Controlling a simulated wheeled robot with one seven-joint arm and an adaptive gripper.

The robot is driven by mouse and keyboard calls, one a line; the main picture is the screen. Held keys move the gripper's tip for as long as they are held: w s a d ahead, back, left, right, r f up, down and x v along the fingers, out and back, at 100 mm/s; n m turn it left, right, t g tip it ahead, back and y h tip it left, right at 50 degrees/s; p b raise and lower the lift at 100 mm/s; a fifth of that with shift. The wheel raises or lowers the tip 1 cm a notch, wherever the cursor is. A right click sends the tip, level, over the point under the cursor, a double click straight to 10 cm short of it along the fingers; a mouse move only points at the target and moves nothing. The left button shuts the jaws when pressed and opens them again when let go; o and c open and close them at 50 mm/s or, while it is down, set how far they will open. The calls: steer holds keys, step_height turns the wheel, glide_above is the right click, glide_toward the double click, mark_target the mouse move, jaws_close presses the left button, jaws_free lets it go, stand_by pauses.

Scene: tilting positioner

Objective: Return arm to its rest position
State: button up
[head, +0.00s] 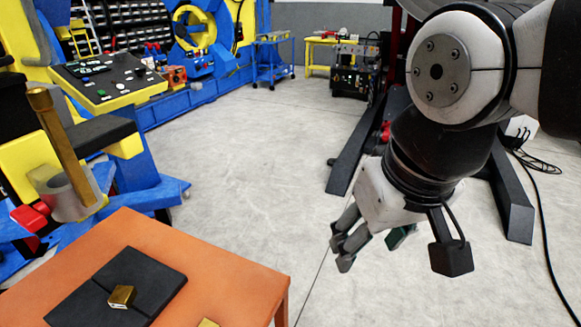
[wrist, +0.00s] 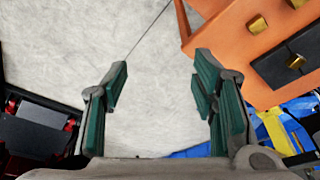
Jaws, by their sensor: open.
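My arm hangs at the right of the head view, with my gripper (head: 372,240) low over the bare floor, right of the orange table. In the wrist view my gripper (wrist: 158,95) shows two green-padded fingers spread wide with only floor between them. It is open and empty. The far finger is partly hidden behind the gripper body in the head view.
An orange table (head: 215,262) bears a black mat (head: 165,275) with a brass block (head: 121,296). A brass rod (head: 50,135) stands tilted in a grey collar at left. Blue and yellow machinery lines the left. The middle floor (head: 250,150) is clear. Dark stand legs (head: 510,195) and a cable lie right.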

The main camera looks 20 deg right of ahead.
steer(key=s, duration=0.1)
steer(key=s+d+f, duration=0.1)
steer(key=shift+s, duration=0.3)
step_height(320, 180, up, 3)
steer(key=shift+r+t+p, duration=0.1)
steer(key=shift+t+p, duration=0.3)
steer(key=shift+p, duration=0.8)
